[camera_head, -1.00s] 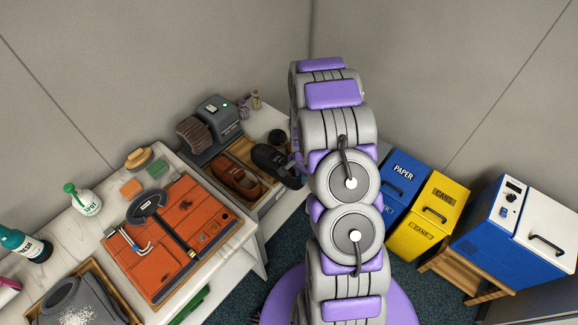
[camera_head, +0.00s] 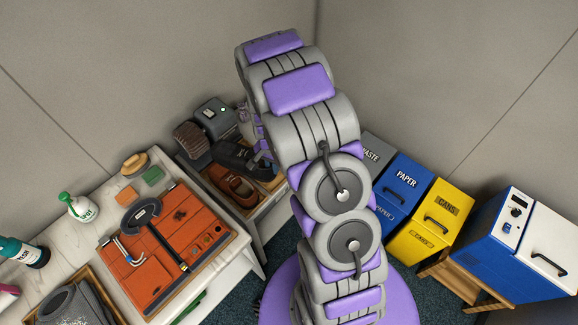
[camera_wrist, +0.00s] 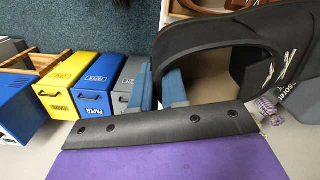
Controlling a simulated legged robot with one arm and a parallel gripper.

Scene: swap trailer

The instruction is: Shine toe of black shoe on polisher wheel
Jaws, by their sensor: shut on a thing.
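The black shoe (camera_head: 240,158) is held over the wooden tray, its toe pointing left toward the polisher's dark bristled wheel (camera_head: 190,139). The toe is close to the wheel; I cannot tell whether they touch. The grey polisher (camera_head: 213,116) stands against the wall with a green light on it. My gripper (camera_head: 264,145) is at the shoe's right, rear end, largely hidden by my arm. In the wrist view, its blue-grey fingers (camera_wrist: 160,88) are shut on the rim of the black shoe (camera_wrist: 215,40), whose opening and white laces show.
A brown shoe (camera_head: 232,186) lies in the wooden tray (camera_head: 247,208) below. Blue and yellow bins (camera_head: 430,218) stand right of my arm.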

